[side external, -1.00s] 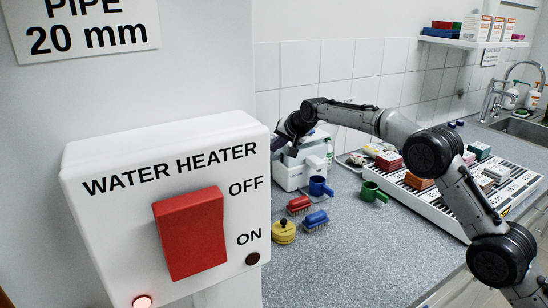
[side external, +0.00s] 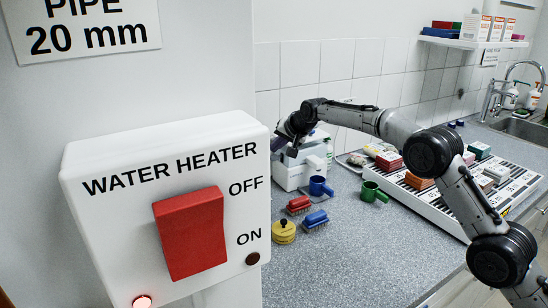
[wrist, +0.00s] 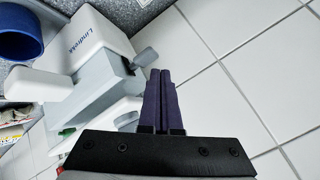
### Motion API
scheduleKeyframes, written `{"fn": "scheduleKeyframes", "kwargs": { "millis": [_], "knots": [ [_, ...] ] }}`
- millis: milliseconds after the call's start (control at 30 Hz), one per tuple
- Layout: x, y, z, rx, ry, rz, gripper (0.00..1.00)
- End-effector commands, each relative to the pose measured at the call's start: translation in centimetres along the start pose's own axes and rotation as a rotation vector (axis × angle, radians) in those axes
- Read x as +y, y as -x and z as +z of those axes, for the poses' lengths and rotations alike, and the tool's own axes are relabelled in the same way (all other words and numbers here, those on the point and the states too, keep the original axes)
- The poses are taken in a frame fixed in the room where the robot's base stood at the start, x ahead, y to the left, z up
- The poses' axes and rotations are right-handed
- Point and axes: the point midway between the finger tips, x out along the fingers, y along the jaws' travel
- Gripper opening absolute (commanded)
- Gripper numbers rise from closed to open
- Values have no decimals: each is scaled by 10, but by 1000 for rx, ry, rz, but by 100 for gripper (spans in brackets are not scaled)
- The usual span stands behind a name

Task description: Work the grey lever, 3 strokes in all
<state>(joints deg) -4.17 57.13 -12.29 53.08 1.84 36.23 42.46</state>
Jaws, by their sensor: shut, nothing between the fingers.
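The white and grey filter vessel (side external: 290,174) stands at the back of the counter by the tiled wall.
A long rack (side external: 425,204) of coloured blocks lies right. The water heater box (side external: 165,205) fills the left foreground. The front counter is clear.

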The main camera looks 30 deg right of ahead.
Motion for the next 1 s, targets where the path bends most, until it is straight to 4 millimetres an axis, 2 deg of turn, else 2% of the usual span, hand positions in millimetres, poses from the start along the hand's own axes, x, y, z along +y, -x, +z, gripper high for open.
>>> {"fn": "scheduleKeyframes", "kwargs": {
  "millis": [1000],
  "knots": [
    [6, -8, 6, 0, 0, 0, 0]
  ]
}}
